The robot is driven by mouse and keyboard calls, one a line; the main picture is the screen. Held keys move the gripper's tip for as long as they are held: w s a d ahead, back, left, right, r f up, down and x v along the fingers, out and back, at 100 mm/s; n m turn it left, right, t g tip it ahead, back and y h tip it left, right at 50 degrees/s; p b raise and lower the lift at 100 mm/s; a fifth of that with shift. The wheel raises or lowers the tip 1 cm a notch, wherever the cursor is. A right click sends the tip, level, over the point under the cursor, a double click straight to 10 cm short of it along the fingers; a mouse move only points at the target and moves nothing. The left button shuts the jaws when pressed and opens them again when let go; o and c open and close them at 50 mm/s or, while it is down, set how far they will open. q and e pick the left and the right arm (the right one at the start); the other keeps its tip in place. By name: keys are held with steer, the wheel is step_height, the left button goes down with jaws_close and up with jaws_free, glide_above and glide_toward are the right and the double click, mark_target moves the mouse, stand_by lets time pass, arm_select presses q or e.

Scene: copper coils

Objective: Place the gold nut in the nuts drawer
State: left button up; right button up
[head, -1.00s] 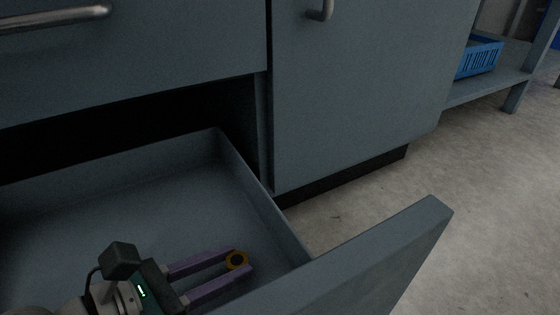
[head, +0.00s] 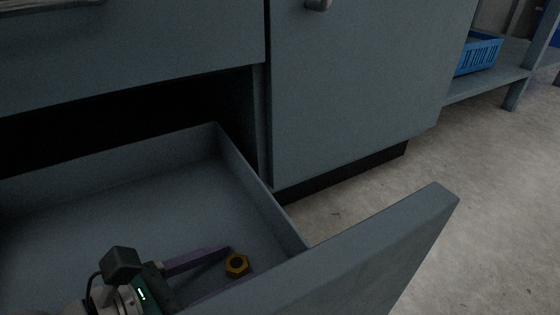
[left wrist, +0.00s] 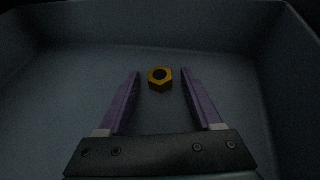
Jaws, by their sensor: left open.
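The gold nut (head: 237,265) is a hexagonal ring with a dark hole. It lies on the floor of the open drawer (head: 150,205), near the front panel's inner side. My left gripper (head: 240,262) is inside the drawer with its purple fingers spread. In the left wrist view the nut (left wrist: 160,79) sits between and just beyond the fingertips (left wrist: 160,72), with a gap on each side. One finger is partly hidden behind the drawer front in the head view. My right gripper is not in view.
The drawer's front panel (head: 350,255) stands between the head camera and part of my gripper. A cabinet door (head: 360,90) is to the right of the drawer. A blue crate (head: 478,56) sits on a shelf at the upper right. The rest of the drawer floor is bare.

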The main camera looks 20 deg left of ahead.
arm_select(q)
steer(key=shift+s+a+r, duration=0.1)
steer(key=shift+s+r, duration=0.1)
steer(key=shift+r, duration=0.1)
steer(key=p+v, duration=0.5)
steer(key=v, duration=0.5)
steer(key=shift+s, duration=0.15)
steer(key=shift+s+a+r, duration=0.15)
steer(key=shift+s+a, duration=0.15)
steer(key=shift+s, duration=0.25)
steer(key=shift+p, duration=0.3)
